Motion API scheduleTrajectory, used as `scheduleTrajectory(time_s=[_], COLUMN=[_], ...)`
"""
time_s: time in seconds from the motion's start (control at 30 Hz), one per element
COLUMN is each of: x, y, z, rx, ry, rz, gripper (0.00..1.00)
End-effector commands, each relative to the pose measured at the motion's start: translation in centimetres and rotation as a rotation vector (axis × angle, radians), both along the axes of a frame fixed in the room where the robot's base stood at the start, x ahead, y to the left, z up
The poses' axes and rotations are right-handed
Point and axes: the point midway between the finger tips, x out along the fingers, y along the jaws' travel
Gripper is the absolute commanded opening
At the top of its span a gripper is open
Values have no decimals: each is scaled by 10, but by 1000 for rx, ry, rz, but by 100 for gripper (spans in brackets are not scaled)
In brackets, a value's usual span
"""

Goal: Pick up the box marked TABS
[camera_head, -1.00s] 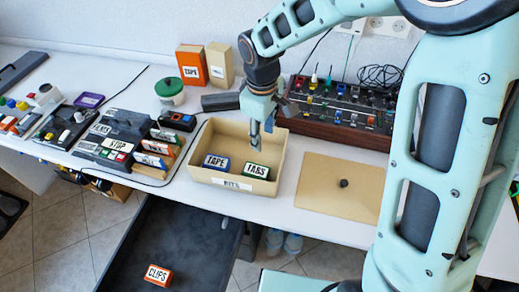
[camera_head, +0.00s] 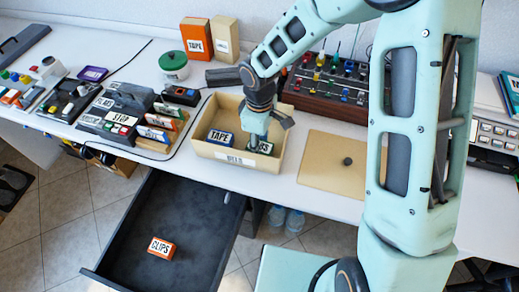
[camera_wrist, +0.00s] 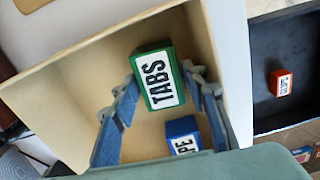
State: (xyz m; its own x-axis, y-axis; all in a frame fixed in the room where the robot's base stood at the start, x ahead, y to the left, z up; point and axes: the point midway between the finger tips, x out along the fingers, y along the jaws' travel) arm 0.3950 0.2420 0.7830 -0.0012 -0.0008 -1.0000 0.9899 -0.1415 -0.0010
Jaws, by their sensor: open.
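The green box marked TABS (camera_head: 265,147) lies in the beige open tray (camera_head: 207,153), which has a label on its front. In the wrist view the TABS box (camera_wrist: 157,78) shows its white label face up. My gripper (camera_head: 255,142) is down inside the tray at the TABS box. In the wrist view my gripper (camera_wrist: 162,84) is open, with one blue-grey finger on each side of the box; I cannot tell whether either touches it. The blue box marked TAPE (camera_wrist: 183,136) lies close to the TABS box, between the fingers' lower parts in that view.
A flat beige lid (camera_head: 330,172) with a dark knob lies right of the tray. A control panel (camera_head: 325,88) stands behind. Labelled boxes in a rack (camera_head: 157,128) stand on the left. Below, an open dark drawer (camera_head: 200,205) holds an orange CLIPS box (camera_head: 161,248).

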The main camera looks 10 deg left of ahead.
Motion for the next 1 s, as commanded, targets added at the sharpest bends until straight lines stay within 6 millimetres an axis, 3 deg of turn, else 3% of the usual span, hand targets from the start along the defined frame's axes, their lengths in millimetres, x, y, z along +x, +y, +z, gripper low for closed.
scheduleTrajectory(time_s=[0.33, 0.6, 0.87, 1.0], x=[0, 0, 0, 2], y=[0, 0, 0, 0], z=[-8, -8, -4, 17], rx=[1, 1, 2, 2], ry=[0, -1, -2, -5], rz=[0, 0, -1, -2], gripper=[40, 11, 11, 11])
